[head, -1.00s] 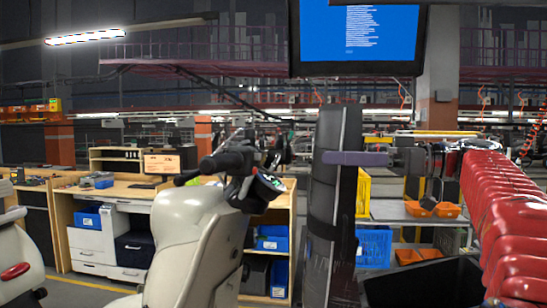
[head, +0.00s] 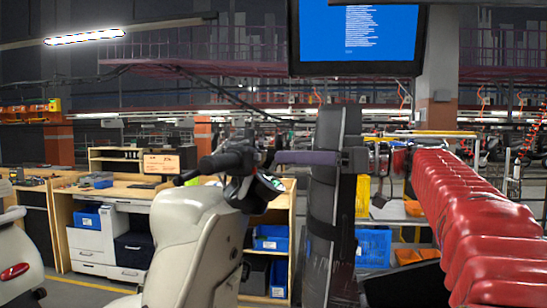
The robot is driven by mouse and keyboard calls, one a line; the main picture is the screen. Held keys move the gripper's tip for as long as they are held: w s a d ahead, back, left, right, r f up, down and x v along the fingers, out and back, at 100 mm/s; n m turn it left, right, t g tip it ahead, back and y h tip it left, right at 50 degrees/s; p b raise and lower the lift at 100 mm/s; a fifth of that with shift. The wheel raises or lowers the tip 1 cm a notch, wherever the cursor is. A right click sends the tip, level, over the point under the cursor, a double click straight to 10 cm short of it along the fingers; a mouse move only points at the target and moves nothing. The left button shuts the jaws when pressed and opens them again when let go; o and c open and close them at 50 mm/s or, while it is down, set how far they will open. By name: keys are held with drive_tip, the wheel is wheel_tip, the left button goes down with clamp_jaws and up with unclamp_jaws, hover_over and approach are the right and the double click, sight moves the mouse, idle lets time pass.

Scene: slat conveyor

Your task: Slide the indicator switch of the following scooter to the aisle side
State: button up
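The cream scooter (head: 190,235) stands at the centre left, its dark handlebar on top. A black handlebar grip (head: 222,163) points toward the camera side. Dark controls and a greenish round part (head: 268,184) sit at the handlebar's right. I cannot make out the indicator switch; it is too small or hidden. My gripper (head: 279,157) reaches in from the right with purple fingers, level with the handlebar. Its tips are close to the bar's right end; I cannot tell whether they touch. The fingers overlap edge-on, so their opening is not visible.
Another pale scooter with a red lamp (head: 14,272) is cut off at the left edge. Behind stand a wooden workbench (head: 130,195) with drawers and blue bins (head: 271,243). A yellow crate (head: 363,195) and a blue crate (head: 374,245) are at the right. A screen (head: 357,37) hangs above.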

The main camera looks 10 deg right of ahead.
sight(260, 156)
drive_tip(key=x, duration=0.4)
drive_tip(key=shift+w+a, duration=0.2)
drive_tip(key=shift+a, duration=0.15)
drive_tip(key=shift+c, duration=0.3)
clamp_jaws()
